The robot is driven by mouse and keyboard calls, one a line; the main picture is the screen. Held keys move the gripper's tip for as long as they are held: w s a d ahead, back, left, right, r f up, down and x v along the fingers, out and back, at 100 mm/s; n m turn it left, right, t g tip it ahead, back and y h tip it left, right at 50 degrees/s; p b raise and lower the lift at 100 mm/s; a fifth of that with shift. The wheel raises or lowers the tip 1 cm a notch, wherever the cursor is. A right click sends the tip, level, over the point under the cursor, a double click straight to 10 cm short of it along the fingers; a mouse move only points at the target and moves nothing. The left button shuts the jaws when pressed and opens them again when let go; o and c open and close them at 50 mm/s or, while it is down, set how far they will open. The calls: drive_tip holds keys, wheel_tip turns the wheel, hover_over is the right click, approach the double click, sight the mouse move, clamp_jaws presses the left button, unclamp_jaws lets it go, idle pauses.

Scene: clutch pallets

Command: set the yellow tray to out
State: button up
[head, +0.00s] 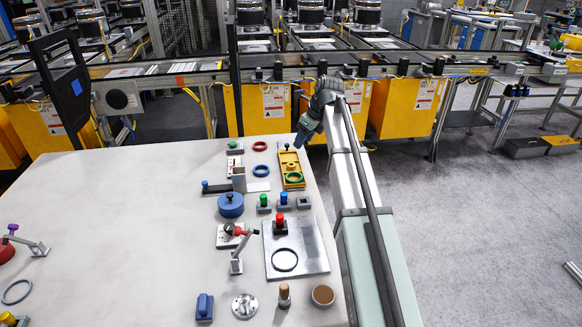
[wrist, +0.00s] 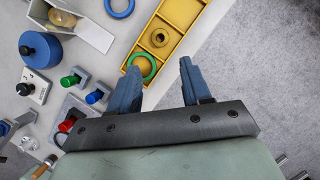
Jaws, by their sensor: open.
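The yellow tray (head: 283,172) lies on the white table near its right edge, long side running away from me. The green ring (head: 293,178) also shows in the head view. My gripper (head: 301,140) is at the tray's far right end in the head view. In the wrist view my gripper (wrist: 160,66) has its fingers apart with nothing held between them. I cannot tell its height above the tray.
Left of the tray are a blue ring (head: 261,171), a red ring (head: 260,146) and a blue round knobbed piece (head: 231,206). Green and blue buttons (head: 284,200) stand nearer. A metal plate (head: 309,262) lies in front. The table's left half is mostly clear.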

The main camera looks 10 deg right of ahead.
drive_tip(key=w+a+r+g+h, duration=0.1)
drive_tip(key=w+a+r, duration=0.15)
drive_tip(key=w, duration=0.65)
drive_tip(key=w+a+r+g+h, duration=0.1)
drive_tip(key=w+a, duration=0.2)
drive_tip(key=w, duration=0.5)
drive_tip(key=shift+g+h, duration=0.6)
drive_tip(key=f, duration=0.4)
drive_tip(key=s+d+f, duration=0.1)
drive_tip(key=f, duration=0.8)
drive_tip(key=shift+s+d+f, duration=0.15)
drive_tip(key=shift+d+f, duration=0.2)
drive_tip(key=shift+c, duration=0.2)
clamp_jaws()
